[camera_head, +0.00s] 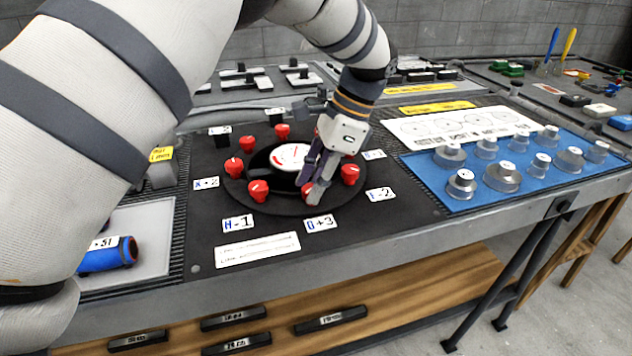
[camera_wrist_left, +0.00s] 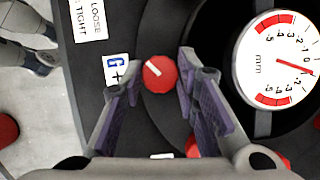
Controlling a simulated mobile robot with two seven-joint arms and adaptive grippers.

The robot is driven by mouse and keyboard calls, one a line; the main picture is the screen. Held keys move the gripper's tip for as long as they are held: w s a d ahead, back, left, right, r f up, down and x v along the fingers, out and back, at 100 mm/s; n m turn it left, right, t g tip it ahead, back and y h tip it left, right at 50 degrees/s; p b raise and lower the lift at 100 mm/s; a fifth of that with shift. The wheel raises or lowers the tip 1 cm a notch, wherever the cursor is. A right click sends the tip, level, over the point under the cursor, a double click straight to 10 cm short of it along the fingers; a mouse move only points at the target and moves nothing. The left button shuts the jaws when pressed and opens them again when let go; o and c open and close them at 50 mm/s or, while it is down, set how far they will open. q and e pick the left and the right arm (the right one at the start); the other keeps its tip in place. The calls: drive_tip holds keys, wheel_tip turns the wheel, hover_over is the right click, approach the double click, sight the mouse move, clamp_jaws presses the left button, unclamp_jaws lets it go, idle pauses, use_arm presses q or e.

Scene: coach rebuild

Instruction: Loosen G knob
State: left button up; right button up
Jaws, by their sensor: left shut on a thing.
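My left gripper (camera_head: 316,190) points down at the front of a black round plate (camera_head: 240,192). It is shut on the red G knob (camera_wrist_left: 160,74), with one finger on each side of it. In the head view the fingers hide most of this knob. The knob has a white line on top, slanting up-left in the wrist view. A G label (camera_head: 320,223) lies in front of it, also seen in the wrist view (camera_wrist_left: 117,69). A white mm dial (camera_head: 288,156) with a red needle sits in the middle of the plate. My right gripper is not in view.
Several other red knobs, such as one at the front (camera_head: 258,190) and one at the right (camera_head: 350,174), ring the dial closely. A blue mat (camera_head: 432,178) with metal weights lies at the right. A blue roll (camera_head: 108,255) lies at the left.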

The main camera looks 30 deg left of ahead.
use_arm(q)
drive_tip(key=n+h, duration=0.1)
drive_tip(key=n, duration=0.1)
drive_tip(key=n+g, duration=0.1)
drive_tip(key=n, duration=0.2)
drive_tip(key=shift+w+a+f+h+b, duration=0.1)
drive_tip(key=shift+h+b, duration=0.25)
drive_tip(key=shift+h, duration=0.05)
drive_tip(key=shift+a+n+g+h, duration=0.15)
drive_tip(key=shift+n+h, duration=0.3)
drive_tip(key=shift+n, duration=0.8)
drive_tip(key=shift+d+n+g+h, duration=0.15)
drive_tip(key=shift+n+h, duration=0.3)
drive_tip(key=shift+n, duration=0.8)
drive_tip(key=shift+a, duration=0.1)
drive_tip(key=o, duration=1.1)
drive_tip(key=shift+o, duration=0.2)
drive_tip(key=v, duration=0.6)
drive_tip(key=shift+v, duration=0.8)
